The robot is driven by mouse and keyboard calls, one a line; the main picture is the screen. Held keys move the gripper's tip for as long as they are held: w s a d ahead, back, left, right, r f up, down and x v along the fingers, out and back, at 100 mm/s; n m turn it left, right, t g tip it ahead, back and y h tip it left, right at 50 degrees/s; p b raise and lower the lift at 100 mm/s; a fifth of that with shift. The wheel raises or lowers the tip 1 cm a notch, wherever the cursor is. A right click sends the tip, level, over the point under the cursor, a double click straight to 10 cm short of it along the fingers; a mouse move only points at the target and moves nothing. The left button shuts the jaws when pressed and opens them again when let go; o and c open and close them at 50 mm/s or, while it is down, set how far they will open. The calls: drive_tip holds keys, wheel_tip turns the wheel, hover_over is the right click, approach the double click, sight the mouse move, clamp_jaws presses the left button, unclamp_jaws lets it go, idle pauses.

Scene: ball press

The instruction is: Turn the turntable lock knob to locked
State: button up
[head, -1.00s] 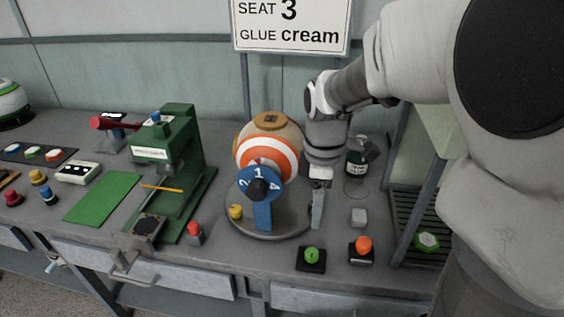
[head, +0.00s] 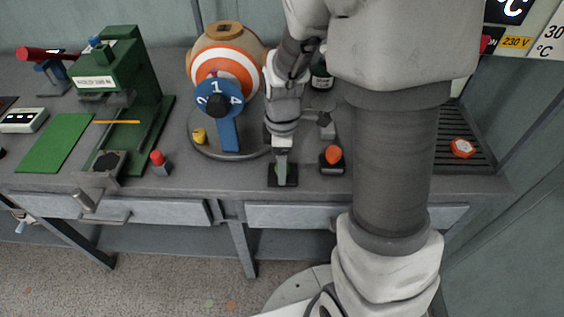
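The round grey turntable (head: 236,156) stands on the bench with an orange-and-white striped ball (head: 226,66) above it. A small yellow knob (head: 199,135) sits at the turntable's left edge; I cannot tell for sure that it is the lock knob, or its setting. A blue numbered dial (head: 215,86) with a black centre stands on a blue post in front of the ball. My gripper (head: 282,178) points down at a black pad, right of and in front of the turntable, clear of the yellow knob. Its fingers show edge-on, so their opening is unclear.
The black pad (head: 291,183) earlier showed a green button, now mostly hidden. An orange button (head: 333,155) stands right of it. A green press (head: 126,92) and a red-topped post (head: 159,162) stand left. An orange-red disc (head: 461,148) lies on the slatted rack.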

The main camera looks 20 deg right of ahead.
drive_tip(key=shift+c, duration=0.2)
clamp_jaws()
idle(0.3)
drive_tip(key=m+p, duration=0.1)
drive_tip(key=m, duration=0.3)
drive_tip(key=shift+r, duration=0.1)
drive_tip(key=m+p, duration=0.1)
drive_tip(key=m, duration=0.4)
drive_tip(key=m+p, duration=0.1)
drive_tip(key=m, duration=0.3)
drive_tip(key=shift+m, duration=0.3)
drive_tip(key=shift+m+p, duration=0.65)
drive_tip(key=shift+m, duration=1.45)
